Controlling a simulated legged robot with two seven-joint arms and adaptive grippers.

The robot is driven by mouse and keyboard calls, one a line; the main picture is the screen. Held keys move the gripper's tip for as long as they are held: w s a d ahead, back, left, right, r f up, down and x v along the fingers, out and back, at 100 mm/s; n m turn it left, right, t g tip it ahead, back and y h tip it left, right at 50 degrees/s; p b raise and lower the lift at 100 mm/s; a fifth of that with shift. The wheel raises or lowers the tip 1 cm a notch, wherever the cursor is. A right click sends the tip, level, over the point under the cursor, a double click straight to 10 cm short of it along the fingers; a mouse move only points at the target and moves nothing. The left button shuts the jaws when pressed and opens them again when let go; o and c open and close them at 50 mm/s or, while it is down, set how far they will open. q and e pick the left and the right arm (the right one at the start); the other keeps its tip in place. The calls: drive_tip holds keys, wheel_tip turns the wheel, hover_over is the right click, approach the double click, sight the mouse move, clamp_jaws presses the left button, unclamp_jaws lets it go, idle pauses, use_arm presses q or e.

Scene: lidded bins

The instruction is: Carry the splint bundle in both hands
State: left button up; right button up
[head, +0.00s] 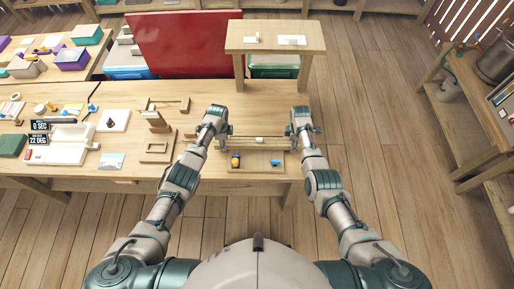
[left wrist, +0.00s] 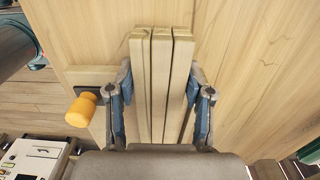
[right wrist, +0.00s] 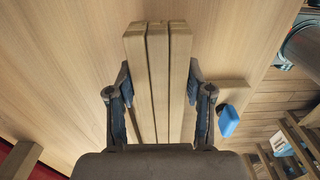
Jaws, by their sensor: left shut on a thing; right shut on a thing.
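The splint bundle (head: 258,140) is a set of three pale wooden sticks lying side by side. In the head view it spans left to right between my two grippers, over the front part of the workbench. My left gripper (head: 223,135) is shut on its left end; in the left wrist view the fingers press both sides of the bundle (left wrist: 160,80). My right gripper (head: 293,136) is shut on its right end, and the right wrist view shows the same grip on the bundle (right wrist: 157,75). I cannot tell how high it is above the bench.
A shallow wooden tray (head: 256,167) in front of the bundle holds an orange item (head: 235,161) and a blue item (head: 275,163). A raised wooden stand (head: 275,28) is at the back. Wooden frames (head: 157,147) and other items crowd the bench's left. Open floor (head: 370,110) lies right.

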use_arm(q)
drive_tip(key=o, duration=1)
drive_tip(key=shift+f, duration=0.45)
drive_tip(key=shift+c, duration=0.2)
use_arm(e)
drive_tip(key=o, duration=1)
drive_tip(key=shift+f, duration=0.45)
drive_tip(key=shift+c, duration=0.2)
use_arm(q)
drive_tip(key=o, duration=0.4)
drive_tip(key=shift+a+r, duration=0.1)
drive_tip(key=shift+r, duration=0.05)
use_arm(e)
drive_tip(key=o, duration=0.4)
drive_tip(key=shift+a+r, duration=0.15)
use_arm(q)
drive_tip(key=shift+o, duration=0.2)
drive_tip(key=shift+a, duration=0.3)
use_arm(e)
drive_tip(key=shift+o, duration=0.2)
drive_tip(key=shift+a+r, duration=0.1)
drive_tip(key=shift+a, duration=0.15)
